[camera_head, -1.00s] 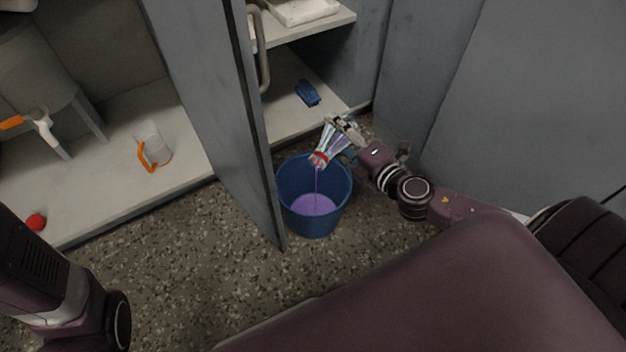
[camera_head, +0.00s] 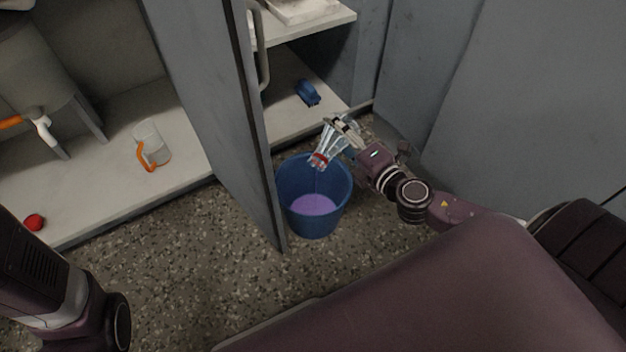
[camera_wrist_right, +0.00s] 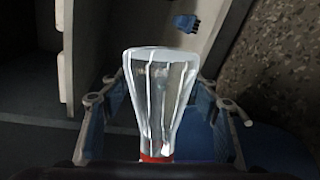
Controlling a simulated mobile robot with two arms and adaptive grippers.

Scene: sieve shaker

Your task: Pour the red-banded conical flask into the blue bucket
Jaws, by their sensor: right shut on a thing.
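The red-banded conical flask (camera_head: 327,148) is tilted mouth-down over the blue bucket (camera_head: 332,218) in the head view. Its red band is at the lower end, above the bucket's opening. The flask looks clear and nearly empty, with a faint thin trickle below its mouth. Purple liquid (camera_head: 313,205) lies in the bucket, which stands upright on the floor. My right gripper (camera_head: 344,134) is shut on the flask; in the right wrist view the flask (camera_wrist_right: 160,95) sits between the fingers. My left gripper is out of view; only part of the left arm shows.
A grey cabinet door (camera_head: 225,120) stands open just left of the bucket. A blue object (camera_head: 307,92) lies on the cabinet's lower shelf. A clear beaker with an orange handle (camera_head: 152,144) and a red ball (camera_head: 34,222) are on the left surface. Speckled floor is clear in front.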

